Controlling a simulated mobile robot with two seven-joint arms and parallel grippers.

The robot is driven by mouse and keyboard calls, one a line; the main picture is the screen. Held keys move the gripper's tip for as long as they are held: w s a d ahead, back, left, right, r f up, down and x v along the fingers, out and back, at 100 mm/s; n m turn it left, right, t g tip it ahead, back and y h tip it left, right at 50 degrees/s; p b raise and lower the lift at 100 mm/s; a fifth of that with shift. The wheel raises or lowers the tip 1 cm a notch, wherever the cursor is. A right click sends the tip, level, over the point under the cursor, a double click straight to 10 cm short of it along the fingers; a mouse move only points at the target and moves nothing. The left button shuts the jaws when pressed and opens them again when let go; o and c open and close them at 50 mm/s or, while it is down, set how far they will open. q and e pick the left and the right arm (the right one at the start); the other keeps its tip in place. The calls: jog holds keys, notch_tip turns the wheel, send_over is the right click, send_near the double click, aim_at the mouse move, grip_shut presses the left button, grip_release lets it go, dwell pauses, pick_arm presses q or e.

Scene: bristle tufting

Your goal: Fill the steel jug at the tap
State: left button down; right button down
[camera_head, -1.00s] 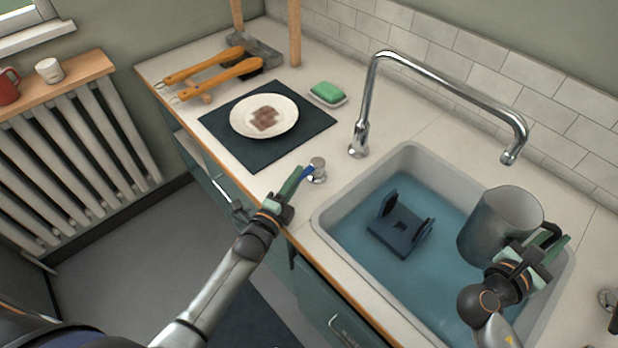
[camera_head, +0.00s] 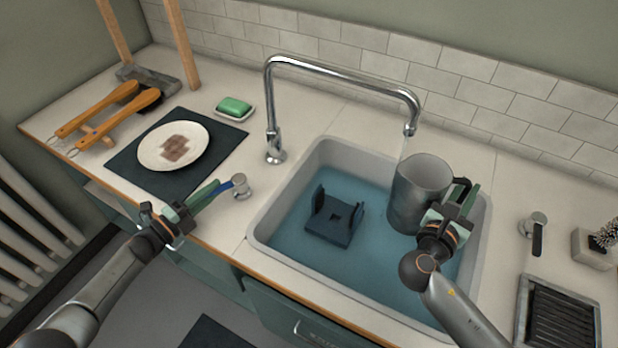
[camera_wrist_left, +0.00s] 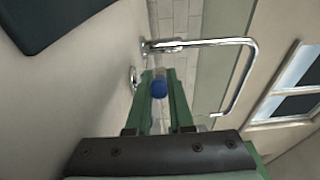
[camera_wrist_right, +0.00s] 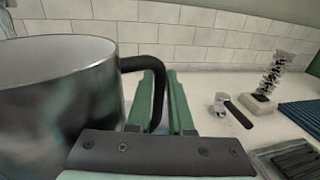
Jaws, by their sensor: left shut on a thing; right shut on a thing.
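The steel jug (camera_head: 418,200) is upright over the sink, its open mouth just below the end of the tap spout (camera_head: 410,128). A faint pale streak hangs between spout and jug. The jug's water level cannot be seen. My right gripper (camera_head: 460,202) is shut on the jug's black handle, which also shows in the right wrist view (camera_wrist_right: 156,90). My left gripper (camera_head: 208,194) is shut on the blue tap lever (camera_head: 224,187), beside its chrome knob (camera_head: 240,184). The lever's blue end shows between the fingers in the left wrist view (camera_wrist_left: 159,89).
The sink (camera_head: 262,228) holds bluish water and a dark bracket-like piece (camera_head: 334,222). A plate (camera_head: 158,148) on a dark mat, a green soap (camera_head: 234,105) and orange-handled tools (camera_head: 100,115) are at left. A second, dark-levered knob (camera_head: 537,226) and a ribbed tray (camera_head: 556,312) are at right.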

pick_arm(q)
jog(key=shift+w+m+g+h, duration=0.3)
jog(key=shift+m+g+h, duration=0.1)
jog(key=shift+h, duration=0.1)
jog(key=shift+w+m+g+h, duration=0.1)
jog(key=shift+m+g+h, duration=0.2)
jog(key=shift+g, duration=0.1)
jog(key=c, duration=0.8)
grip_release()
jog(key=shift+a, duration=0.1)
jog(key=v, duration=1.2)
